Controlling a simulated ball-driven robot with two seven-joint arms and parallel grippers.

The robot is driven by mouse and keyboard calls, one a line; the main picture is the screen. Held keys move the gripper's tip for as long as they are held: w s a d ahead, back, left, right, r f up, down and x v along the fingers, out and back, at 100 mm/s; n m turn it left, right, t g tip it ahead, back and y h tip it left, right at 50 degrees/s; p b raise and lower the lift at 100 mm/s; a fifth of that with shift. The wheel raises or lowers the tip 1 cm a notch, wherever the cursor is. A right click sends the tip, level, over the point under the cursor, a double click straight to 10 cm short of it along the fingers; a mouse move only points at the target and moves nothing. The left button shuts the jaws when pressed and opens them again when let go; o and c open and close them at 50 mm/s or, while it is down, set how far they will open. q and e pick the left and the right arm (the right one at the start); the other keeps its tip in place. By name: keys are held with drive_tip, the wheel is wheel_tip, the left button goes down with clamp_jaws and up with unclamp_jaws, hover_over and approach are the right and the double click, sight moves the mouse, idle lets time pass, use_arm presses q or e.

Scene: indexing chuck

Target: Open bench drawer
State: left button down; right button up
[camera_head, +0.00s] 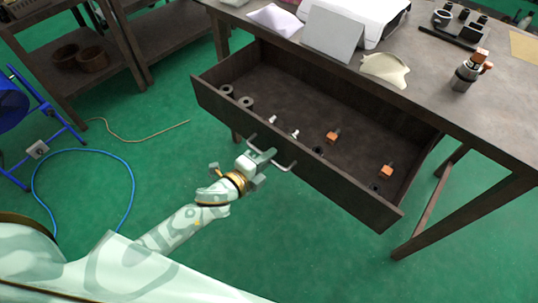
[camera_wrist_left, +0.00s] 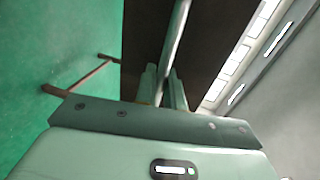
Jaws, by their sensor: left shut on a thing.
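The dark brown bench drawer (camera_head: 352,199) is pulled well out from under the bench top (camera_head: 430,75), and its inside shows in the head view. A grey bar handle (camera_head: 284,166) is on its front panel. My left gripper (camera_head: 262,158) is at this handle, shut on its bar. In the left wrist view the handle bar (camera_wrist_left: 177,40) runs between the two fingers (camera_wrist_left: 163,88). The drawer holds grey cylindrical parts (camera_head: 246,103), small white-tipped pieces (camera_head: 295,133) and orange-topped pieces (camera_head: 386,171). My right gripper is not in view.
On the bench top are a white machine (camera_head: 365,15), a grey plate (camera_head: 332,36), a cream cloth-like piece (camera_head: 385,68) and a metal part with an orange top (camera_head: 468,72). A blue hose (camera_head: 85,151) lies on the green floor at left.

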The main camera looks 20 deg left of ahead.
use_arm(q)
drive_tip(key=c, duration=1.6)
unclamp_jaws()
drive_tip(key=shift+c, duration=0.2)
drive_tip(key=p+v, duration=0.2)
drive_tip(key=v, duration=1.4)
drive_tip(key=shift+s, duration=0.15)
drive_tip(key=shift+f, duration=0.1)
